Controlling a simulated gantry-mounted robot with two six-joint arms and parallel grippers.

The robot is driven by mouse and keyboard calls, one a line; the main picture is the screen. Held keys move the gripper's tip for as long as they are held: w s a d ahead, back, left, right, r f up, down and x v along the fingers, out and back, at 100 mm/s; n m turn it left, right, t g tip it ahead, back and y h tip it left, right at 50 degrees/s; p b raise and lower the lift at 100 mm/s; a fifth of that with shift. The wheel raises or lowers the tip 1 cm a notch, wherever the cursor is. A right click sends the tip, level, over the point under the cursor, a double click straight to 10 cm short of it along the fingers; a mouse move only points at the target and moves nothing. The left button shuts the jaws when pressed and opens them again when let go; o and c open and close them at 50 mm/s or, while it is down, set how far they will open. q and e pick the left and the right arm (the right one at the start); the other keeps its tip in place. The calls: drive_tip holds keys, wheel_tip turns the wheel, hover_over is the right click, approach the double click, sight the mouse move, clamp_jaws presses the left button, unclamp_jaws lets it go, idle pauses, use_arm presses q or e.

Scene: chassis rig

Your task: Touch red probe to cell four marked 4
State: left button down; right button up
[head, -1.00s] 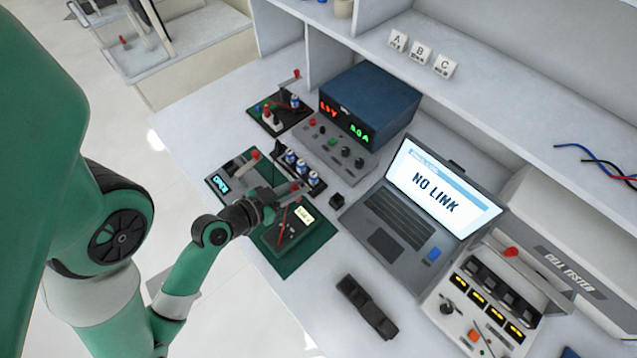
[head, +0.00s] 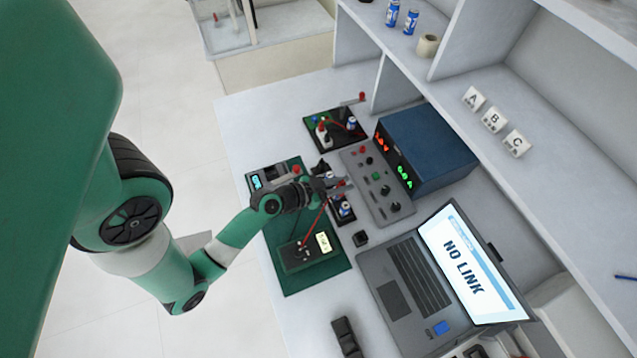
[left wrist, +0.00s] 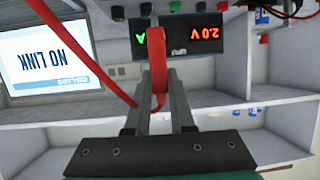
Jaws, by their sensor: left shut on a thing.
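My left gripper (head: 338,186) is shut on the red probe (left wrist: 158,80), which shows between the two fingers in the left wrist view. In the head view the gripper is over the cell holder (head: 336,217) and hides most of it. One blue-and-white cell (head: 345,208) shows just below the fingers; its number cannot be read. I cannot tell whether the probe tip touches a cell. A red lead (head: 315,222) runs from the probe to the dark green meter (head: 308,252), whose pale display is too small to read. My right gripper is not in view.
A blue power supply (head: 425,150) with lit digits stands behind its control panel (head: 377,185). An open laptop (head: 420,280) reading NO LINK is at the right. The meter lies on a green mat (head: 300,285). A small black block (head: 360,238) sits beside the holder.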

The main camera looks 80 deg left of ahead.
use_arm(q)
drive_tip(key=shift+w+d+r+m+h, duration=0.4)
drive_tip(key=shift+w+d+r, duration=0.45)
drive_tip(key=shift+w, duration=0.05)
drive_tip(key=shift+f+b, duration=1.9)
drive_tip(key=shift+f, duration=0.2)
drive_tip(key=shift+f+b, duration=0.4)
drive_tip(key=shift+b, duration=0.05)
wheel_tip(320, 180, up, 6)
drive_tip(key=p, duration=0.5)
drive_tip(key=shift+p, duration=0.3)
